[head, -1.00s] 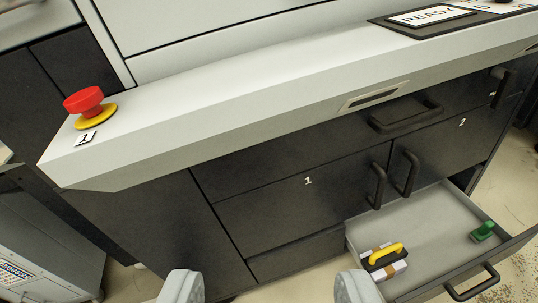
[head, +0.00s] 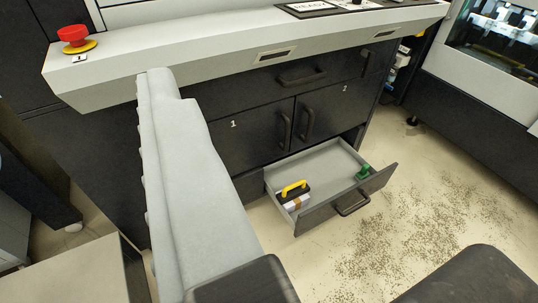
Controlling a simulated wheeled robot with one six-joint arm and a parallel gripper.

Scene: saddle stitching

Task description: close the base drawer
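The base drawer (head: 346,204) stands pulled out at the bottom of the dark cabinet, right of the picture's middle. Its dark front bears a dark bar handle (head: 352,206), and its inside is light grey. In it are a block with a yellow handle (head: 294,188) at the left and a small green thing (head: 364,171) at the right. My gripper (head: 160,75) shows as a large pale grey finger shape rising at the left, well apart from the drawer in the picture.
Above the drawer are cabinet doors marked 1 (head: 250,135) and 2 (head: 335,105) with bar handles, both shut. A red emergency button (head: 73,38) sits on the pale ledge. Speckled floor (head: 410,220) lies clear right of the drawer. Another machine (head: 490,110) stands at the right.

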